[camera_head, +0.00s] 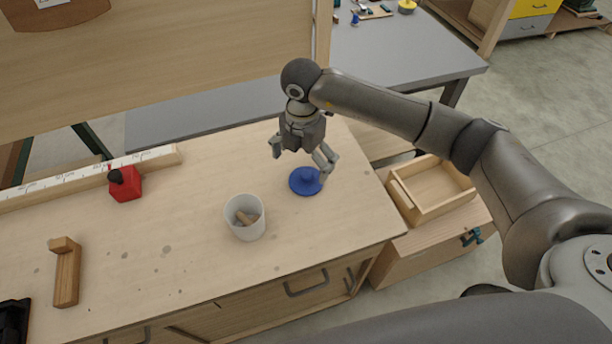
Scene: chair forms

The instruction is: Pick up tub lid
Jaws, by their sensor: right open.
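The tub lid (306,181) is a round blue disc with a raised knob in its middle. It lies flat on the wooden workbench (190,240), towards its right end. My right gripper (300,164) points down above the lid with its fingers spread and nothing between them. One finger shows to the left of the lid and the other near the lid's right edge; I cannot tell whether it touches. A white tub (245,218) stands open to the lower left of the lid, with a brown piece inside. My left gripper is not in view.
A red block with a black knob (125,183) sits by a white ruler strip (90,180) at the back left. A wooden L-shaped piece (66,272) lies at the left. An open wooden box (432,190) is beyond the bench's right edge.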

